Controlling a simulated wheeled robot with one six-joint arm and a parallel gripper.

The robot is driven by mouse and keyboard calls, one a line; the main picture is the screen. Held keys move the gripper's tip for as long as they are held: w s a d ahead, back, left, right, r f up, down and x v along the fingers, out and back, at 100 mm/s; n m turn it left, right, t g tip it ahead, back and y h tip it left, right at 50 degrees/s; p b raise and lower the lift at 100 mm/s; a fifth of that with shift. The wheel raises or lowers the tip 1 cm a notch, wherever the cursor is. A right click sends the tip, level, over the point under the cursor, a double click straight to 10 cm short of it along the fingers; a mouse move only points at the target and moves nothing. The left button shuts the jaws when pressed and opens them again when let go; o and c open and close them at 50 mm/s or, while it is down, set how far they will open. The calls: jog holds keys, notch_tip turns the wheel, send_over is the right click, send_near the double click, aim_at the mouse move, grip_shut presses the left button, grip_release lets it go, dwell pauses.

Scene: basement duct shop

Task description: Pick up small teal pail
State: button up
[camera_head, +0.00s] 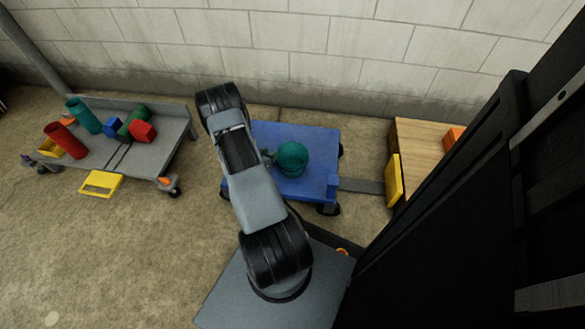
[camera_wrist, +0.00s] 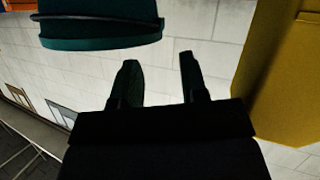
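A teal object that looks like the small pail (camera_head: 292,158) stands on the blue cart (camera_head: 318,142). My gripper (camera_head: 270,158) is at its left side in the head view, mostly hidden behind my arm. In the wrist view a dark teal rounded body with a rim (camera_wrist: 100,32), apparently the pail, fills the upper left. My gripper's two fingers (camera_wrist: 158,66) are spread with a gap between them, and only pale wall shows in that gap. The teal body lies beyond the fingertips, not between them. I cannot tell whether a finger touches it.
A grey cart (camera_head: 110,158) at the left carries teal, red and green pieces. A yellow tray (camera_head: 101,184) is at its front. A wooden-topped table (camera_head: 420,150) with a yellow part (camera_head: 393,180) stands right. A large yellow surface (camera_wrist: 285,75) fills the wrist view's right.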

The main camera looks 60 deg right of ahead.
jog(key=shift+b+x, duration=1.45)
jog(key=shift+x, duration=1.55)
jog(key=shift+s+r, duration=0.1)
jog(key=shift+r, duration=0.05)
grip_shut()
